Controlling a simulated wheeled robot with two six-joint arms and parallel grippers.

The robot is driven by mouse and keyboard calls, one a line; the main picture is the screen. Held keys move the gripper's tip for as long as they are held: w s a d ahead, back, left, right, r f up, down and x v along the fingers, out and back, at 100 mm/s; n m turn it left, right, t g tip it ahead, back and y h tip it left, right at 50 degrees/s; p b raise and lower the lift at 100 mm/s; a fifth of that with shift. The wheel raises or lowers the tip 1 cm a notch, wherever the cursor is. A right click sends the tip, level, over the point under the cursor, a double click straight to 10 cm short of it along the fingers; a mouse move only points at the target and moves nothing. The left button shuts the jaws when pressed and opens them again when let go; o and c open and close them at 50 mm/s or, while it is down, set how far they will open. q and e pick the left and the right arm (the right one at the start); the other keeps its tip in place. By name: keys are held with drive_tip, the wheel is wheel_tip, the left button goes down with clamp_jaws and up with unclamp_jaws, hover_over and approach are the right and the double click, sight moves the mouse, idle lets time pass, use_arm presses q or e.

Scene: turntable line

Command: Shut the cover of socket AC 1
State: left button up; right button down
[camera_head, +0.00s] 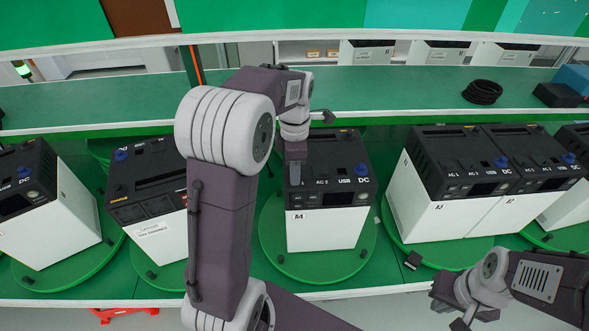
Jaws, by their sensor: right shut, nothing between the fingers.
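The power box marked A4 (329,228) stands on a green turntable (312,268) in the middle, white below with a black top panel. Its panel shows the labels AC 2, USB and DC, with a blue cap (361,169) at DC. My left gripper (295,180) points down over the left part of this panel, where AC 1 would be. It hides that socket and its cover, so I cannot tell how the cover stands or whether the gripper touches it. Its finger gap is not clear. My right gripper (452,304) is shut and empty at lower right, apart from the boxes.
Box A3 (430,207) and another box (498,214) stand close together at right. Two more boxes (60,230) (158,235) stand at left. A shelf (400,90) behind holds a black cable coil (482,92). My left arm blocks the view left of A4.

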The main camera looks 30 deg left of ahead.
use_arm(q)
wheel_tip(320, 180, up, 9)
idle(0.4)
